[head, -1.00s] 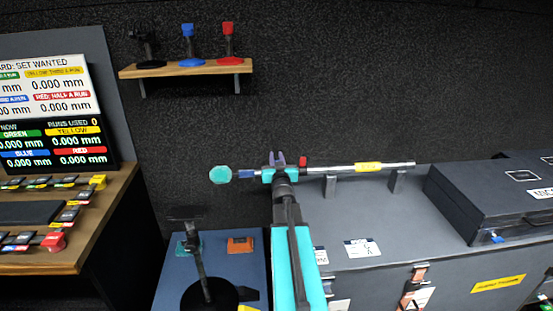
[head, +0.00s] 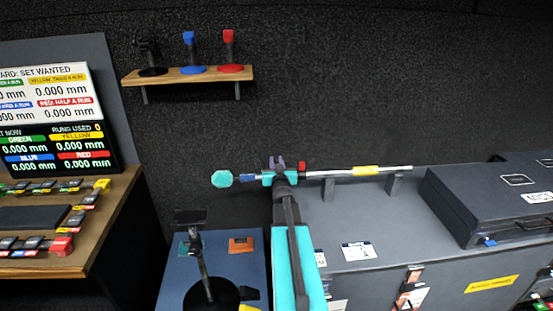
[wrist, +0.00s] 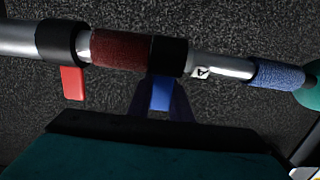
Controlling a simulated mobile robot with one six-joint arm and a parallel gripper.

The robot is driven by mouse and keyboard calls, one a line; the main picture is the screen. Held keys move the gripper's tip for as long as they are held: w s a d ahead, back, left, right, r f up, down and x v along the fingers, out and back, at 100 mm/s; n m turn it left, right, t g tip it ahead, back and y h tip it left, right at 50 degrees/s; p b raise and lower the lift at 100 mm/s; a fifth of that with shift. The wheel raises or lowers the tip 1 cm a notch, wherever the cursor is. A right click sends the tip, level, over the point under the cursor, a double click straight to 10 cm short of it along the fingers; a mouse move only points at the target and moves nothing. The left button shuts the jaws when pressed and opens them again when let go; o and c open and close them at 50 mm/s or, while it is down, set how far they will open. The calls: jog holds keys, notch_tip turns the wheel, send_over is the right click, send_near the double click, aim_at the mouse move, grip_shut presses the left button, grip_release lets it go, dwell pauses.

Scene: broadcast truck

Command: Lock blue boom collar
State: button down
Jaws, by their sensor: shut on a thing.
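The boom pole (head: 330,172) lies level across its rests on the dark case, with a teal ball (head: 222,179) at its left end. In the wrist view the blue collar (wrist: 168,56) is a black ring with a blue lever (wrist: 161,94) pointing down toward my gripper. My gripper (head: 277,163) is at the pole; its dark purple fingers also show in the wrist view (wrist: 163,104), shut on the blue lever. My gripper's body hides the lever's lower end. A black collar with a red lever (wrist: 72,82) sits beyond a dark red sleeve (wrist: 118,49).
A shelf (head: 190,76) with black, blue and red stands hangs on the wall. A control desk (head: 100,215) with screens is at the left. A small stand (head: 205,275) rises left of my arm. A black case (head: 480,205) lies at the right.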

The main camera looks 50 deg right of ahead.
jog(key=shift+w+d+r+g+y+p, duration=0.15)
jog(key=shift+g+y+p, duration=0.2)
jog(key=shift+p, duration=2.65)
jog(key=shift+f+p, duration=0.3)
jog(key=c, duration=1.6)
grip_release()
jog(key=p+v, duration=0.1)
jog(key=v, duration=1)
jog(key=shift+a+r, duration=0.2)
jog(key=shift+a, duration=0.05)
